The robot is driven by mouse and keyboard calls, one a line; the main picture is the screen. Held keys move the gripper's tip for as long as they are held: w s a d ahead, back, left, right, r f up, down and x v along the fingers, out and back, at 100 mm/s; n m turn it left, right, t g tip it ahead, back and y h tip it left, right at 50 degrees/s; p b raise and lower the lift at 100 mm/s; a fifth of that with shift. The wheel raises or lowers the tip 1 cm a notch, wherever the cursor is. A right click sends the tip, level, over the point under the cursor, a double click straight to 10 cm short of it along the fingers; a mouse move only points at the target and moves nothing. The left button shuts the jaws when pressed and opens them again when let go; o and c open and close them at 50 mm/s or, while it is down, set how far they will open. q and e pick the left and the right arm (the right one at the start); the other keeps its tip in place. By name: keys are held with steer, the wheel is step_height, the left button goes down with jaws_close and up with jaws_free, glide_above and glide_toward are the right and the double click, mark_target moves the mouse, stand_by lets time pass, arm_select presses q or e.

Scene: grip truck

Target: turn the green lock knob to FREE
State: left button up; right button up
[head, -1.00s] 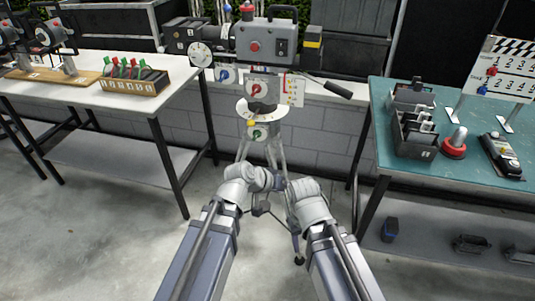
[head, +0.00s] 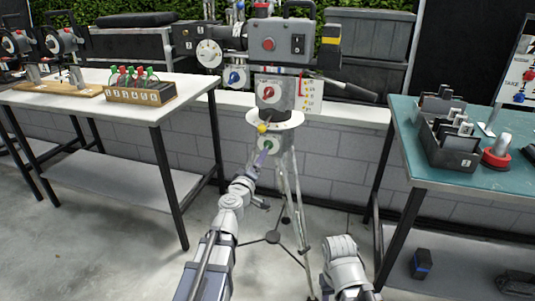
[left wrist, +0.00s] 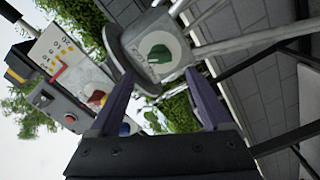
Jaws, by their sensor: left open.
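The green lock knob (head: 268,146) sits on a round white dial on the tripod head, low under the pale curved plate. In the left wrist view the green knob (left wrist: 158,58) is beyond and between my finger tips, with lettering around it too small to read. My left gripper (head: 261,158) points up at the dial from below left. Its two purple fingers (left wrist: 160,80) are spread, with nothing between them; they appear close to the knob but not closed on it. My right arm shows at the lower right of the head view, but its gripper does not show.
Above the knob are a yellow ball (head: 263,128), the pale curved plate (head: 288,119), a red knob (head: 267,92) and a camera (head: 275,42). Tripod legs (head: 298,205) stand below. A white table (head: 145,108) is at left, a teal table (head: 450,182) at right.

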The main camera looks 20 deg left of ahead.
arm_select(q)
steer(key=w, duration=0.7)
steer(key=shift+w+d, duration=0.15)
steer(key=shift+w, duration=0.15)
steer(key=shift+c, duration=0.2)
jaws_close()
